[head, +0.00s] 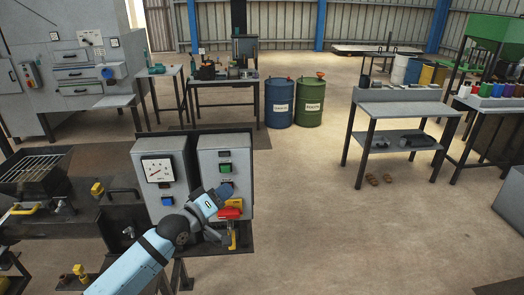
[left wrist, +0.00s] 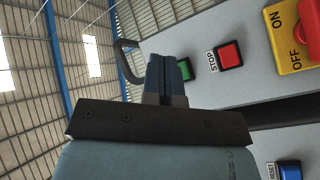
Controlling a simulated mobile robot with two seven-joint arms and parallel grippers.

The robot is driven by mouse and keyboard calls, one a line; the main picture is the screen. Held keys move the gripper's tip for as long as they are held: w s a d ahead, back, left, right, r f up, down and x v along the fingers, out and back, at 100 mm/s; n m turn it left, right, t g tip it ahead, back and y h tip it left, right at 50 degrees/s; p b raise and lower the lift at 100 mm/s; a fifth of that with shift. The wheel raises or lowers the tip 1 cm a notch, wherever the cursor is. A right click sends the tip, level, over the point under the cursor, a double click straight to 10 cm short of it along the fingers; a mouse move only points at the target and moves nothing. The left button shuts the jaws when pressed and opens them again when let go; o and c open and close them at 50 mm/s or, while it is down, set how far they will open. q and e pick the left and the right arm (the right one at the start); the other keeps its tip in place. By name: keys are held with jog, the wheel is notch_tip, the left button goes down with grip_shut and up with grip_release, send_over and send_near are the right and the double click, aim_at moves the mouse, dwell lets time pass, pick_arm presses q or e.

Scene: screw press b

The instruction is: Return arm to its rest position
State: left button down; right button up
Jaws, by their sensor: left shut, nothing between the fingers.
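My left arm, light blue and grey, reaches in from the bottom of the head view to the front of a grey control box (head: 214,146). My left gripper (head: 226,189) is shut and empty in front of this box. In the left wrist view the blue fingers (left wrist: 166,68) are together and point toward the panel, partly overlapping a green button (left wrist: 185,68); I cannot tell if they touch. A red STOP button (left wrist: 229,55) and a yellow ON/OFF switch plate (left wrist: 283,45) are beside it. My right gripper is in neither view.
A gauge box (head: 159,170) stands left of the control box. A blue RESET button (left wrist: 290,171) shows in the left wrist view. A blue drum (head: 279,103) and a green drum (head: 310,102) stand behind. Open floor (head: 340,225) lies to the right.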

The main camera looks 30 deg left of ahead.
pick_arm(q)
jog(key=s+d+f+m+g, duration=0.2)
jog(key=s+d+f, duration=0.3)
jog(key=s+f, duration=0.3)
jog(key=s+d+f+m+g+y, duration=0.1)
jog(key=s+d+f+m, duration=0.3)
jog(key=s+f, duration=0.4)
jog(key=s+d+f+m+g, duration=0.4)
jog(key=s+d+f, duration=0.3)
jog(key=s+f, duration=0.2)
notch_tip(320, 180, down, 2)
jog(key=shift+f, duration=0.2)
jog(key=shift+a+y, duration=0.2)
jog(key=shift+y, duration=0.1)
